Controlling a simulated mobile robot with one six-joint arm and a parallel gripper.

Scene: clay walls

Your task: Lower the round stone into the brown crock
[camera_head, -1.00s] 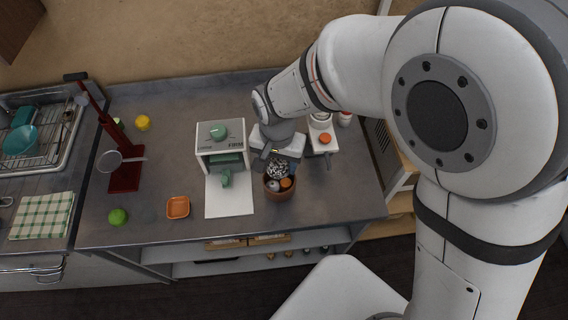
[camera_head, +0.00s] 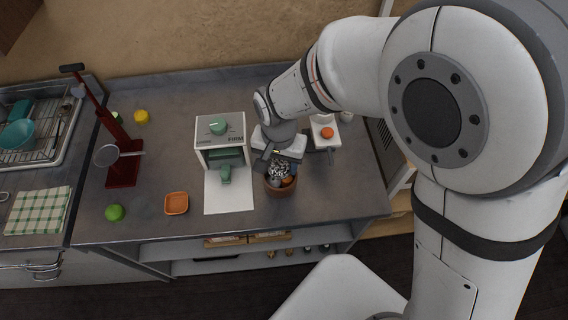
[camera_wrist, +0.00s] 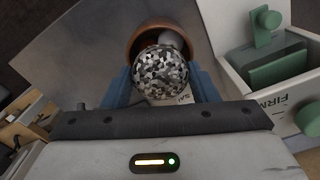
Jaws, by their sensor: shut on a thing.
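The round stone (camera_wrist: 160,74) is a ball speckled black, white and grey. My gripper (camera_wrist: 162,84) is shut on it, with a blue finger on each side in the wrist view. The stone (camera_head: 279,167) also shows in the head view, at the mouth of the brown crock (camera_head: 279,189). In the wrist view the crock's rim (camera_wrist: 133,43) shows behind the stone, with a pale round thing inside. The head view shows an orange-brown thing in the crock too. I cannot tell whether the stone touches the crock or its contents.
A white box (camera_head: 220,142) with a green knob and a white mat (camera_head: 229,194) stand left of the crock. An orange dish (camera_head: 176,203), a green ball (camera_head: 115,212) and a dark red stand (camera_head: 124,170) are farther left. A white device (camera_head: 326,135) stands at right.

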